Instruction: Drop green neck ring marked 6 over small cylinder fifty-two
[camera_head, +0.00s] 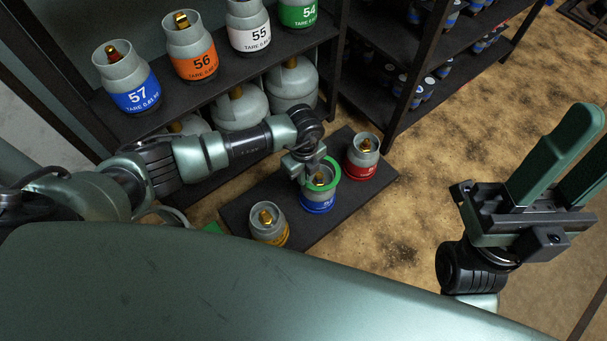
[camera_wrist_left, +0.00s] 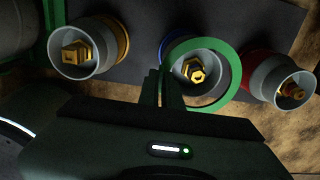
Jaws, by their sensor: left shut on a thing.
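The green neck ring (camera_head: 336,171) is in my left gripper (camera_head: 303,166), which is shut on its left edge. The ring is at the collar of a small grey cylinder with a blue label (camera_head: 318,203); the label's number is too small to read. In the left wrist view the ring (camera_wrist_left: 236,75) encircles the cylinder's collar and brass valve (camera_wrist_left: 192,70), with a wider gap on the right. I cannot tell how far it is down over the collar. Its mark is not visible. My left fingertips (camera_wrist_left: 168,82) are left of the valve. My right gripper (camera_head: 592,142) is open and empty.
A red-labelled cylinder (camera_head: 363,160) and a yellow-labelled one (camera_head: 269,226) stand either side on the same dark platform (camera_head: 345,212). A shelf (camera_head: 215,88) behind holds cylinders marked 57, 56, 55 and 54, with larger grey ones below. Floor on the right is clear.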

